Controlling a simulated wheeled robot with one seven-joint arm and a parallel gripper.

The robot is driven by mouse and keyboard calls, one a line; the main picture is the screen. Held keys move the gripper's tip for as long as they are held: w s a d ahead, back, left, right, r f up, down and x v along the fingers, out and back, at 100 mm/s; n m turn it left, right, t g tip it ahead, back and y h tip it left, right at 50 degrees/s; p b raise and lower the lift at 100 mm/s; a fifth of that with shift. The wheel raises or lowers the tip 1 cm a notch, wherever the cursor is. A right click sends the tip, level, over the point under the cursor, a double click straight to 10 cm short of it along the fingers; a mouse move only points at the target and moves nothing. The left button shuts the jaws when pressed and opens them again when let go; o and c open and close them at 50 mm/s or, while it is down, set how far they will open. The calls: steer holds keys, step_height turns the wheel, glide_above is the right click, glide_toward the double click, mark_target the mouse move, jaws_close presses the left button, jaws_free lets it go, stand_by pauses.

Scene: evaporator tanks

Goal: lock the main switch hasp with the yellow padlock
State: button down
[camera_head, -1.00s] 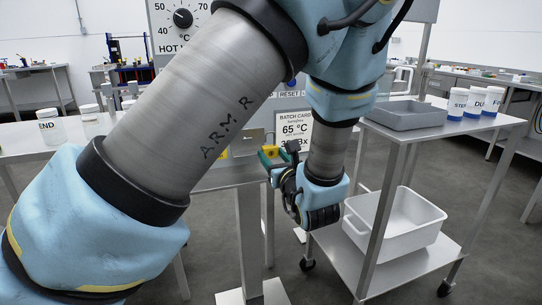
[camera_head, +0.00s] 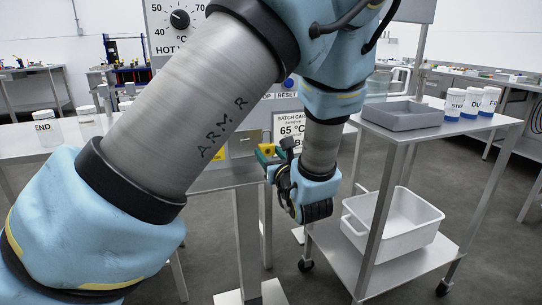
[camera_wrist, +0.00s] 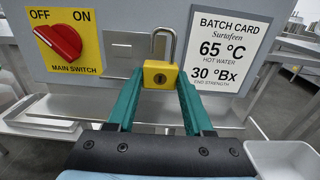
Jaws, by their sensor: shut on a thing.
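The yellow padlock (camera_wrist: 160,75) is between the green fingers of my gripper (camera_wrist: 159,84), its keyhole facing the wrist camera and its steel shackle upright. My gripper is shut on its body. The shackle is in front of or at the steel hasp plate (camera_wrist: 122,52); I cannot tell whether it passes through the hasp or is latched. The main switch (camera_wrist: 58,42) has a red knob on a yellow plate, pointing toward OFF at upper left. In the head view my gripper (camera_head: 268,155) is low at the panel, with my arm hiding much of the panel.
A batch card (camera_wrist: 228,48) is on the panel right of the padlock. A steel cart (camera_head: 400,134) at right carries a grey tray (camera_head: 403,118) and a white bin (camera_head: 395,225). Floor is open between post and cart.

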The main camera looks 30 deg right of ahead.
steer(key=shift+w+d+f, duration=0.1)
steer(key=shift+w, duration=0.9)
steer(key=shift+w+d+f, duration=0.1)
steer(key=shift+w, duration=0.85)
steer(key=shift+w+a+b, duration=0.1)
steer(key=shift+a+b, duration=0.2)
steer(key=shift+w+a, duration=0.1)
steer(key=shift+a, duration=0.65)
steer(key=shift+a, duration=0.35)
steer(key=shift+w+a, duration=0.1)
steer(key=shift+a, duration=0.25)
steer(key=shift+a, duration=0.35)
steer(key=shift+a, duration=0.35)
steer(key=shift+a, duration=0.1)
